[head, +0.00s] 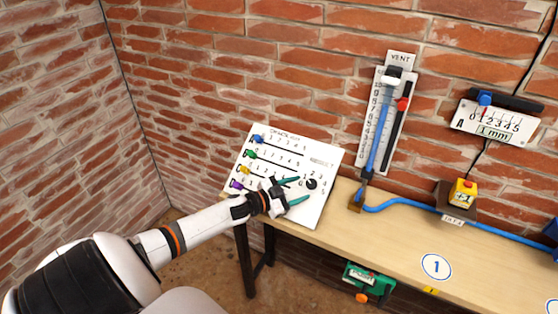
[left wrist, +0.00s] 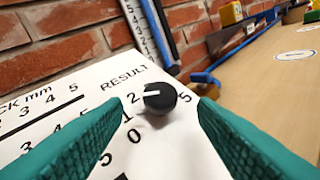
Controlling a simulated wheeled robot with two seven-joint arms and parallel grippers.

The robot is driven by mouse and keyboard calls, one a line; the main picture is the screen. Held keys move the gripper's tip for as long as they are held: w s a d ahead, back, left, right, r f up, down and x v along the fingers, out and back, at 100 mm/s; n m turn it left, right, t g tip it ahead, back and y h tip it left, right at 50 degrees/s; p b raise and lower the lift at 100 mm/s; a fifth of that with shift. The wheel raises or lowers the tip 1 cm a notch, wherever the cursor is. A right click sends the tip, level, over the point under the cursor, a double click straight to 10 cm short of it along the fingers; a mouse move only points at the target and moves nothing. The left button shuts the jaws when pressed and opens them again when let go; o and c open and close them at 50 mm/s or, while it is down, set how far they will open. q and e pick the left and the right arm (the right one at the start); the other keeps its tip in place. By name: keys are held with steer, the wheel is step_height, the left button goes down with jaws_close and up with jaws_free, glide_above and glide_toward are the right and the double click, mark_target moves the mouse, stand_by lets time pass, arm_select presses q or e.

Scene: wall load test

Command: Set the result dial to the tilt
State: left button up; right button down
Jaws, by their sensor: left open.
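The result dial (head: 311,184) is a black round knob on a white board (head: 325,155) leaning on the table. In the left wrist view the dial (left wrist: 160,99) has a white mark pointing left, towards the 2; a 5 shows on its right. My left gripper (head: 303,189) is open, its teal fingers reaching towards the dial. In the left wrist view the fingers (left wrist: 153,105) lie on either side of the dial, with visible gaps; contact is not seen. My right gripper is not in view. No readout labelled tilt is legible.
Blue, green, yellow and purple sliders sit along the board's left. A vertical VENT gauge (head: 382,120) with a blue tube stands behind the table (head: 400,240). Scale A (head: 495,124) hangs on the brick wall. A yellow-and-red box (head: 464,192) stands at right. A green device (head: 368,280) is below.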

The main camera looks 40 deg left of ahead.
arm_select(q)
steer(key=b+v, duration=0.1)
steer(key=v, duration=0.7)
stand_by(0.4)
